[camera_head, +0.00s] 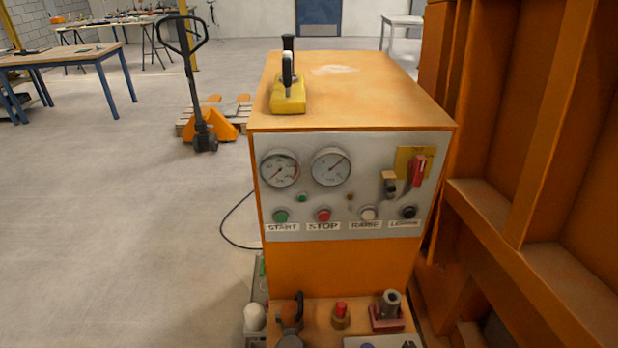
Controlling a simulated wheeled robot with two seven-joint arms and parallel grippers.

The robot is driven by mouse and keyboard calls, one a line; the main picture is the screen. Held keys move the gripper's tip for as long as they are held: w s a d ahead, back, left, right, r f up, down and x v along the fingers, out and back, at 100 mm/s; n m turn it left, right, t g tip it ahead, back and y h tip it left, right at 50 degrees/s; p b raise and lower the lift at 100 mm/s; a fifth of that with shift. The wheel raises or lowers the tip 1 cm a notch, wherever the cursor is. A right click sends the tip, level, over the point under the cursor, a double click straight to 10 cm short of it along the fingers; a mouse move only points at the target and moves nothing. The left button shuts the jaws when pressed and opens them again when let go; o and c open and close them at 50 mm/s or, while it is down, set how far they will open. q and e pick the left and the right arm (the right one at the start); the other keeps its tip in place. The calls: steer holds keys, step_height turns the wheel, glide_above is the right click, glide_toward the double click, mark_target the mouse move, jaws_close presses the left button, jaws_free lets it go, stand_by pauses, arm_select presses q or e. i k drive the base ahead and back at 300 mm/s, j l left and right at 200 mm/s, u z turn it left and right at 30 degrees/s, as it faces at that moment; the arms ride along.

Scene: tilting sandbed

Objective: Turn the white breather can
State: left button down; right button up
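A small white rounded can (254,317), which looks like the breather can, stands low at the front left of the orange machine (340,270). Its lower part sits on a grey fitting near the bottom edge of the picture. A brown part with a dark handle (291,312) is close to its right. Neither of my grippers shows in the head view, so nothing of mine is seen touching the can.
A red-topped knob (341,314) and a grey cylinder on a red base (389,309) stand on the low front ledge. The panel above carries gauges, buttons and a red switch (418,170). Tall orange steelwork (545,130) closes the right side. Floor (150,230) is open to the left.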

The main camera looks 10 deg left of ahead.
mark_target(254, 312)
steer(key=k+j+u, duration=0.2)
steer(key=u, duration=0.2)
steer(key=k+j+u, duration=0.15)
steer(key=u, duration=0.25)
steer(key=k+j+u, duration=0.1)
steer(key=j+u, duration=0.35)
steer(key=l, duration=0.1)
